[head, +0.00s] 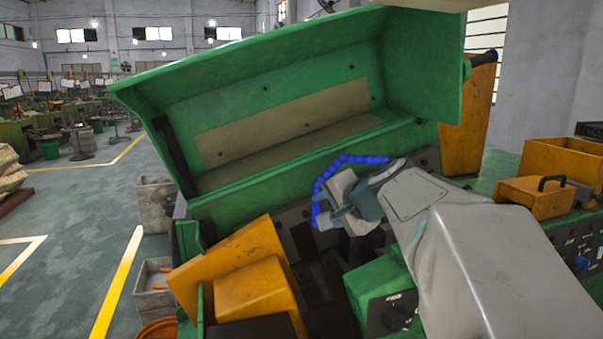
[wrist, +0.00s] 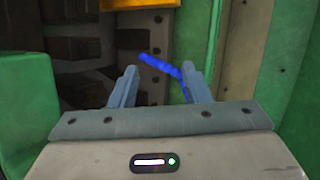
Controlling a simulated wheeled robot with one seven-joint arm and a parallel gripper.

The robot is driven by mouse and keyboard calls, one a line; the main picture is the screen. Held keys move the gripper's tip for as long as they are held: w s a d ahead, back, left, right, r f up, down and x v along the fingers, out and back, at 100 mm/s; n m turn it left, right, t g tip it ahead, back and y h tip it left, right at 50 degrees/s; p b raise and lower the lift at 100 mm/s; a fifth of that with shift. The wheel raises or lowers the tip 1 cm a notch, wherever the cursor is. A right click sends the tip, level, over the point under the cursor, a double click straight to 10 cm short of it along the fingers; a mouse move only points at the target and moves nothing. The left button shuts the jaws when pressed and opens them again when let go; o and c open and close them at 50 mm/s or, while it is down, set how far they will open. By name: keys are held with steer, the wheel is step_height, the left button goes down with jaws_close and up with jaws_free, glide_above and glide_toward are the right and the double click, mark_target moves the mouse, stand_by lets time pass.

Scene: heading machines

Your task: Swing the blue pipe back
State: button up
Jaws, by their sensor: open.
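The blue pipe (head: 335,164) is a segmented, curved hose inside the green machine, arching over and down the left side of my gripper (head: 336,208) in the head view. In the wrist view the blue pipe (wrist: 162,64) runs slanting down to the right, and its lower end meets or passes behind the right finger. My gripper (wrist: 157,84) is open, with a gap between its two fingers. Whether a finger touches the pipe I cannot tell. Part of the pipe is hidden behind the gripper and finger.
A raised green hood (head: 300,75) stands open above the machine. Orange guards (head: 240,262) are at the front left, and a green box with a dial (head: 385,300) is below my arm. An orange box with a handle (head: 545,195) sits at right. The floor at left has grey bins (head: 155,290).

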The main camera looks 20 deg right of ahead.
mark_target(367, 160)
steer(key=w+d+r+m+t+h+b, duration=0.1)
steer(key=w+d+r+m+t+h, duration=0.2)
steer(key=d, duration=0.5)
steer(key=w+d+r+m+t+h+b, duration=0.1)
steer(key=d+r+m, duration=0.3)
steer(key=d, duration=0.5)
steer(key=shift+m, duration=0.5)
steer(key=p+x, duration=0.1)
steer(key=x, duration=0.3)
steer(key=p+x, duration=0.1)
steer(key=x, duration=0.4)
steer(key=f+p+x, duration=0.1)
steer(key=x, duration=0.3)
steer(key=shift+w, duration=0.1)
jaws_close()
